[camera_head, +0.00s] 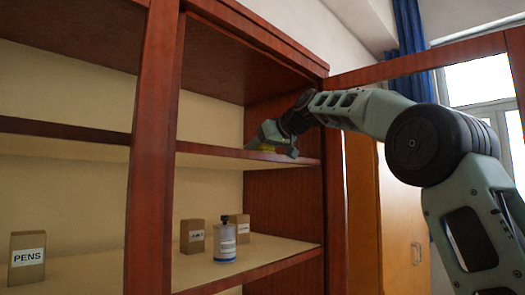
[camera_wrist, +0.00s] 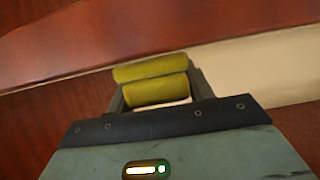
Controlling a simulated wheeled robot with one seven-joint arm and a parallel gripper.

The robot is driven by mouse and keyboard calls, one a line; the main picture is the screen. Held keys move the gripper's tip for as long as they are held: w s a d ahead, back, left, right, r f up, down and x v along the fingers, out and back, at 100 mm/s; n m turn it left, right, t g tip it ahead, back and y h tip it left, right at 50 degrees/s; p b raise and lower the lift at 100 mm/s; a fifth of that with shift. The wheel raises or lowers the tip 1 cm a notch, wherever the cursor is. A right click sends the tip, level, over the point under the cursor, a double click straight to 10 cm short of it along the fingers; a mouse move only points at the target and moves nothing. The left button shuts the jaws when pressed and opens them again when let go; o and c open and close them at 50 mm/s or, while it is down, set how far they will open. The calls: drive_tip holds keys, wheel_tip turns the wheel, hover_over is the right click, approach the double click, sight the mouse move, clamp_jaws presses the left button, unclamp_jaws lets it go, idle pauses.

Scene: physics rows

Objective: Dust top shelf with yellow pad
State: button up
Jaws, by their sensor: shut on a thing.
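My gripper (camera_head: 262,142) reaches into the right bay of the wooden cabinet, at the right end of the upper shelf (camera_head: 215,152). It is shut on the yellow pad (camera_wrist: 155,92), which shows as two yellow rolls between the fingers in the wrist view. I cannot tell whether the pad touches the shelf. The rest of the pad is hidden by the gripper.
A lower shelf (camera_head: 270,262) holds a grey-white bottle (camera_head: 225,242), two small brown boxes (camera_head: 193,237) and, farther left, a box marked PENS (camera_head: 27,258). A wooden upright (camera_head: 155,150) divides the bays. The cabinet's right side wall (camera_head: 285,200) stands close to my gripper. The visible upper shelf looks empty.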

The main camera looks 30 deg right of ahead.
drive_tip(key=shift+s+a+b, duration=0.2)
drive_tip(key=shift+s+a, duration=0.3)
drive_tip(key=shift+a, duration=1.1)
drive_tip(key=shift+s+a+b, duration=0.2)
drive_tip(key=shift+s+a, duration=0.3)
drive_tip(key=shift+a, duration=1.05)
drive_tip(key=shift+s+a+b, duration=0.2)
drive_tip(key=shift+s+a, duration=0.3)
drive_tip(key=shift+a, duration=1.1)
drive_tip(key=shift+s+a+f, duration=0.1)
drive_tip(key=shift+s+a, duration=0.2)
drive_tip(key=shift+a, duration=0.65)
drive_tip(key=shift+s+a+f, duration=0.1)
drive_tip(key=shift+s+a, duration=0.2)
drive_tip(key=shift+a, duration=0.65)
drive_tip(key=shift+s+a, duration=0.3)
drive_tip(key=shift+a, duration=0.65)
drive_tip(key=shift+w+p, duration=0.1)
drive_tip(key=shift+p, duration=0.2)
